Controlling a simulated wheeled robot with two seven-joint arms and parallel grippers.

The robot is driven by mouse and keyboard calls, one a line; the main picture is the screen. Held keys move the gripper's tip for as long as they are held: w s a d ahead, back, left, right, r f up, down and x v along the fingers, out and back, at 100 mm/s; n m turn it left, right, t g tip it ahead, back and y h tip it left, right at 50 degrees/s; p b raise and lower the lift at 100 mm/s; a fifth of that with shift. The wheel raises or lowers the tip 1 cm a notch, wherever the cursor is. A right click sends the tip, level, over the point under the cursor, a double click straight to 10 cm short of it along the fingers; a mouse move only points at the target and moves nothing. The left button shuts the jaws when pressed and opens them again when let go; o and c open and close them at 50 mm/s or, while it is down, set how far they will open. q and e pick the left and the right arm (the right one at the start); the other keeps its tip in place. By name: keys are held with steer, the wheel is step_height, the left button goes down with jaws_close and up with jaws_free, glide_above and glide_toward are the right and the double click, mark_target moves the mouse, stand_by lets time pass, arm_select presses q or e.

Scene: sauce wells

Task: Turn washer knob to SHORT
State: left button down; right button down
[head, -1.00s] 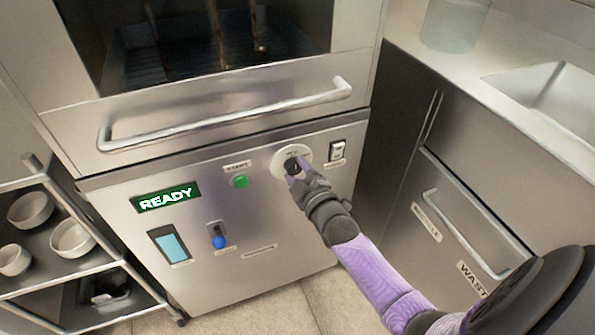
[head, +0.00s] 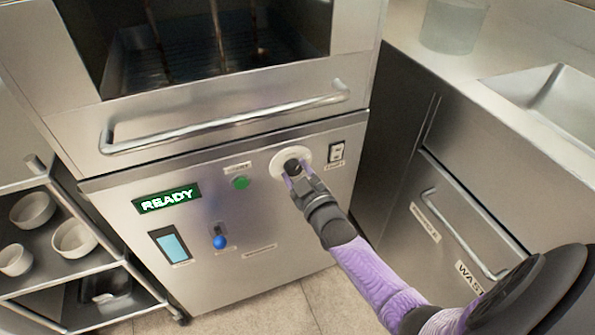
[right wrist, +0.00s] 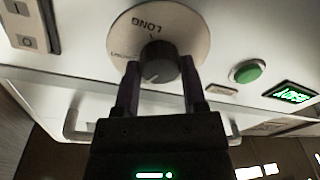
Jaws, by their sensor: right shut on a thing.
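The washer knob (head: 291,166) is dark and sits on a round white dial plate (head: 278,161) on the steel front panel. My right gripper (head: 289,177) reaches it from the lower right, its fingers on the knob. In the right wrist view, the two fingers (right wrist: 159,82) are shut on the dark knob (right wrist: 158,62), one on each side. The dial plate (right wrist: 185,35) shows the word LONG upside down; another label at its left edge is too small to read. I cannot read SHORT, and the knob's exact setting is unclear. My left gripper is not in view.
The panel also bears a green button (head: 240,183), a blue-tipped lever (head: 219,241), a rocker switch (head: 336,152) and a display reading READY (head: 167,198). A long handle bar (head: 225,121) runs above. A rack with white bowls (head: 73,239) stands left, a waste cabinet right.

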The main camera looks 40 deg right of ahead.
steer(key=m, duration=0.4)
steer(key=shift+m, duration=0.4)
steer(key=shift+m+h, duration=0.4)
steer(key=shift+m, duration=0.8)
steer(key=shift+f+m, duration=0.1)
steer(key=shift+m, duration=1)
